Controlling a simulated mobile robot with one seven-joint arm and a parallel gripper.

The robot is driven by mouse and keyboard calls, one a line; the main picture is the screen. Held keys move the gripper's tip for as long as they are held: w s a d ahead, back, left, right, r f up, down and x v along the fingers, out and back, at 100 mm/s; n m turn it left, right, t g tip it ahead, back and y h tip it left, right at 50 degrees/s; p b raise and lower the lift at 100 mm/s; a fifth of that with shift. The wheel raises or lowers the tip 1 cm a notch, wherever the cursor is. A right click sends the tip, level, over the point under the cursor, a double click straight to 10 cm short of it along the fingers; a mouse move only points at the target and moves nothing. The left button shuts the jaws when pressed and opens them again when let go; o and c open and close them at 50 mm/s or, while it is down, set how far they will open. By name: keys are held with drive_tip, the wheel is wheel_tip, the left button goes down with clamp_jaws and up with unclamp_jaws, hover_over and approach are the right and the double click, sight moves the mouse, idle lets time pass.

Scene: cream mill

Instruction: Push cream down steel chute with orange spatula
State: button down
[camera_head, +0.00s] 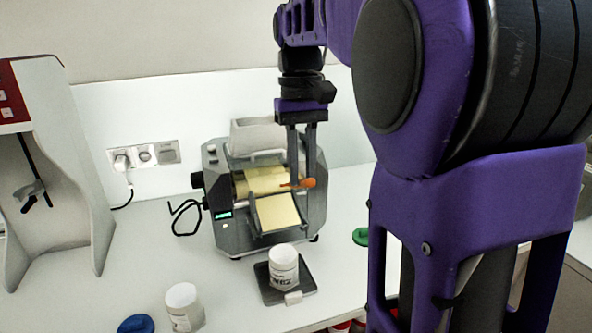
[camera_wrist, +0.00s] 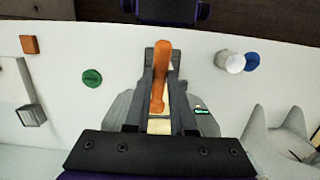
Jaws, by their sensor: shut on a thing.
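My gripper (camera_head: 302,178) points down over the mill and is shut on the orange spatula (camera_head: 306,183). The spatula lies across the right edge of the steel chute (camera_head: 251,216); I cannot tell whether it touches the cream. In the wrist view the spatula (camera_wrist: 160,70) sits between the fingers of my gripper (camera_wrist: 162,88). Pale yellow cream (camera_head: 278,212) covers the chute, and more coats the rollers behind it. The grey mill (camera_head: 229,236) stands on the bench. A white labelled jar (camera_head: 284,268) stands upright below the chute's front end, on a dark scale (camera_head: 307,283).
Another white jar (camera_head: 183,308) and a blue lid (camera_head: 136,324) are at the front left. A green lid (camera_head: 361,236) lies right of the mill. A red-and-white machine (camera_head: 50,150) stands at the left.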

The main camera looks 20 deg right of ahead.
drive_tip(key=shift+r, duration=0.1)
drive_tip(key=shift+s+r, duration=0.3)
drive_tip(key=shift+r, duration=0.35)
drive_tip(key=shift+s+r, duration=0.3)
drive_tip(key=shift+r, duration=0.35)
drive_tip(key=w+a+f, duration=0.3)
drive_tip(key=a+f, duration=0.1)
drive_tip(key=f, duration=0.2)
drive_tip(key=shift+f, duration=0.25)
drive_tip(key=shift+w+a+f, duration=0.1)
drive_tip(key=shift+w+f, duration=0.35)
drive_tip(key=shift+f, duration=0.4)
idle(0.7)
